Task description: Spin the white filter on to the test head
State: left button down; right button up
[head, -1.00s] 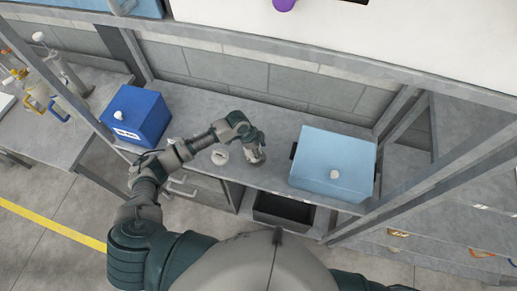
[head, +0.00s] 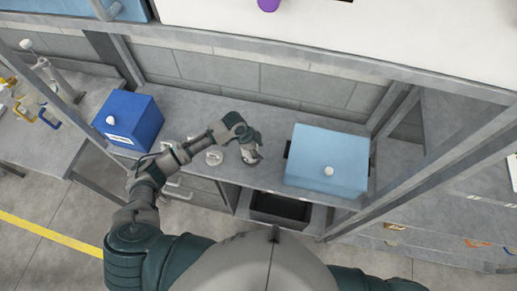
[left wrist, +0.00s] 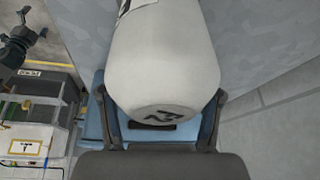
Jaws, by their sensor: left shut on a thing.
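My left gripper (head: 250,157) is low over the grey bench, between the two blue boxes. In the left wrist view my left gripper (left wrist: 160,100) has a finger on each side of the white filter (left wrist: 165,55) and is shut on it. The filter is a smooth white cylinder with dark print, and its upper end runs out of that view. A dark gripper, my right one (left wrist: 25,35), shows at the upper left of the wrist view with its fingers apart and nothing between them. I cannot make out the test head.
A small white round object (head: 214,157) stands on the bench (head: 190,105) just left of my left gripper. A dark blue box (head: 135,118) is at the left and a light blue box (head: 327,158) at the right. A black bin (head: 280,209) sits below the bench edge.

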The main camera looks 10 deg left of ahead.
pick_arm(q)
jog(key=shift+s+f, duration=0.1)
jog(key=shift+f, duration=0.05)
jog(key=shift+c, duration=0.7)
grip_release()
jog(key=shift+d+f, duration=0.1)
jog(key=shift+d, duration=0.05)
jog(key=v, duration=1.2)
